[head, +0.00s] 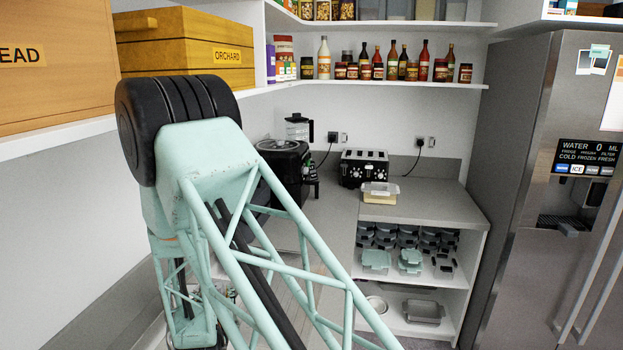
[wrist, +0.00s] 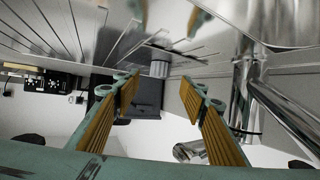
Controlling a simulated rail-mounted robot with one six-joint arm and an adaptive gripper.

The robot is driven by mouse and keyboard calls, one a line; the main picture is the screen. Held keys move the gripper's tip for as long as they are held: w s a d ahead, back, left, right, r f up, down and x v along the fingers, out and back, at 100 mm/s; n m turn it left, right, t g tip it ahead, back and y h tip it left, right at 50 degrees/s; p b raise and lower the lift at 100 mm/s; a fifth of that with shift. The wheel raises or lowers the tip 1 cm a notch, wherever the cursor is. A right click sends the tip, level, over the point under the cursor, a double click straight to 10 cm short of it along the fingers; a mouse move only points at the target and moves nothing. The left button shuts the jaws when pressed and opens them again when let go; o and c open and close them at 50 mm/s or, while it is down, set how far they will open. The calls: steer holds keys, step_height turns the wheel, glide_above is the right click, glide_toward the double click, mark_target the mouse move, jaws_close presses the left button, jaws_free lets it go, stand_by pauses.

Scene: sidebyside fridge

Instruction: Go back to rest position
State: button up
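My gripper (wrist: 157,88) shows in the wrist view, its two teal fingers with ribbed orange pads spread apart. It is open, and nothing is held between the pads. In the head view my teal lattice arm crosses the middle and runs down out of the picture, so the gripper is hidden there.
A chrome tap (wrist: 242,88) stands close to the right finger in the wrist view. The head view shows a toaster (head: 370,168), a coffee machine (head: 285,165), a lidded container (head: 380,193) on the counter, a steel fridge (head: 535,120) and an ORCHARD crate (head: 180,50).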

steer(key=shift+s+d+r, duration=0.1)
steer(key=shift+s+r, duration=0.1)
steer(key=shift+s, duration=0.2)
steer(key=shift+w+d+r, duration=0.3)
steer(key=shift+d, duration=0.3)
steer(key=s+d+r+m+g, duration=0.1)
steer(key=s+d+r+g, duration=0.3)
steer(key=d+r, duration=0.85)
steer(key=s+d+r+m+g, duration=0.1)
steer(key=s+d+r, duration=0.6)
steer(key=d+r, duration=0.6)
steer(key=s+d+r+g+h, duration=0.1)
steer(key=s+d+r, duration=0.1)
steer(key=s+d, duration=0.6)
steer(key=s+d+r+g+h, duration=0.1)
steer(key=s+d+r, duration=0.2)
steer(key=s+d, duration=0.5)
steer(key=s+d+r+g+h+b, duration=0.1)
steer(key=s+d, duration=0.7)
steer(key=s, duration=1.6)
steer(key=shift+r+m+g, duration=0.4)
steer(key=shift+r+g, duration=0.2)
steer(key=shift+r, duration=0.1)
